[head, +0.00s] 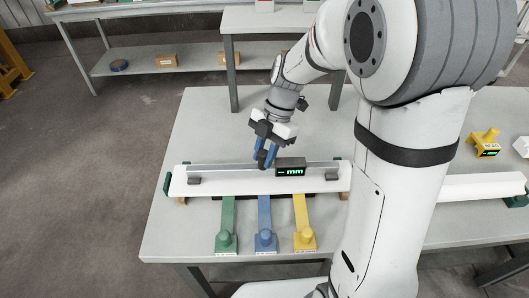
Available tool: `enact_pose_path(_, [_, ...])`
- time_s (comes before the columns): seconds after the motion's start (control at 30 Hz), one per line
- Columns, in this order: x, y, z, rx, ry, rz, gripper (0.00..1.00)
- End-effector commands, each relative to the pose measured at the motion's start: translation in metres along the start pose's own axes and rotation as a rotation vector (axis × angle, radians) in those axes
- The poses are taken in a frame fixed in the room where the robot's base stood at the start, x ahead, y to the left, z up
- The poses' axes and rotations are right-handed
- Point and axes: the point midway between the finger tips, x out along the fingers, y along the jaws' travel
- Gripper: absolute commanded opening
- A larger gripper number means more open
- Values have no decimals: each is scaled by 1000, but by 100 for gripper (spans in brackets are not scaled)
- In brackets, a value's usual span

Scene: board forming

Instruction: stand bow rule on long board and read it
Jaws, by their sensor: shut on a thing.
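The bow rule (232,169) is a thin grey bar with dark feet at its two ends and a black display box (291,167). The display reads "mm" in green; any digits are too small to tell. The rule lies lengthwise along the long white board (205,186), and its feet appear to rest on the board. My gripper (264,160) points down at the rule's middle, just left of the display. Its blue fingers are shut on the rule's grip, which they partly hide.
Green (227,228), blue (265,228) and yellow (304,226) levers stick out at the front of the board on the grey table (180,228). A second white board (470,187) and a yellow gauge (486,142) are at right. My arm hides the middle right of the table.

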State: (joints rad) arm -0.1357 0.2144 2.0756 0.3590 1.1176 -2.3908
Motion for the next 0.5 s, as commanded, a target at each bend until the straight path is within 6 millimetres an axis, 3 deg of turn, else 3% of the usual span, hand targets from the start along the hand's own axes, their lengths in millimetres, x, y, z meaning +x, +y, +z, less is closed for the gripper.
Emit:
enact_pose_path(0.27, [5,0,2,0,-1,1,0])
enact_pose_path(0.3, [4,0,2,0,-1,1,26])
enact_pose_path(0.5, [4,0,2,0,0,1,43])
